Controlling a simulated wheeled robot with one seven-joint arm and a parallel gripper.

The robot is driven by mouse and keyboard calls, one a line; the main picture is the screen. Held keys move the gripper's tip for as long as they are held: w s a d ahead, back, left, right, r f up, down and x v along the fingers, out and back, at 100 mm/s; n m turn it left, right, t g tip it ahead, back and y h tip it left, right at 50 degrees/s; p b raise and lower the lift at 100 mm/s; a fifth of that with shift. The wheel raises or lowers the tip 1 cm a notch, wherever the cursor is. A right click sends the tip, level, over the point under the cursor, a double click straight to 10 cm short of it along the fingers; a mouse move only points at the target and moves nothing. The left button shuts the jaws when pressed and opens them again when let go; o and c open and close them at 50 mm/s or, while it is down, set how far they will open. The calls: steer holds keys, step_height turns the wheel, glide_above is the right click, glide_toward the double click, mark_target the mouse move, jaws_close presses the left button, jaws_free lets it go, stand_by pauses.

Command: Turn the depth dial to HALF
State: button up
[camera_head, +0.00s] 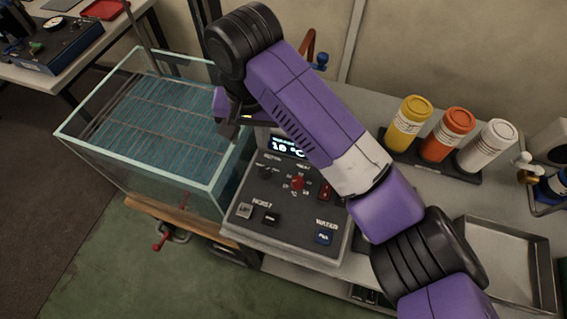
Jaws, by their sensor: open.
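The control panel (285,215) has a lit display (288,147) at its top, partly covered by my arm. A round red knob (297,183) with small marks around it sits below the display. A dark knob (268,172) sits to its left. The small lettering is too blurred to tell which one is the depth dial or where it points. My gripper (240,117) is open, above the back left of the panel near the tank's right edge. It is mostly hidden by my arm, and I see it touching no knob.
A glass tank (140,185) of blue water with a rack stands left of the panel. HOIST buttons (257,214), a blue WATER button (323,238) and a red switch (325,192) surround the knobs. Yellow, orange and white bottles (447,136) and a metal tray (505,262) stand right.

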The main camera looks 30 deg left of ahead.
mark_target(265, 170)
steer(key=d, duration=0.1)
steer(key=d+h, duration=0.1)
steer(key=s+d+m, duration=0.1)
steer(key=shift+d+f+g, duration=0.2)
steer(key=shift+f+g, duration=0.05)
steer(key=shift+g, duration=0.05)
steer(key=shift+d+f+h, duration=0.15)
steer(key=shift+d+h, duration=0.05)
steer(key=shift+h, duration=0.1)
step_height(265, 170, down, 8)
steer(key=shift+r, duration=0.2)
jaws_close()
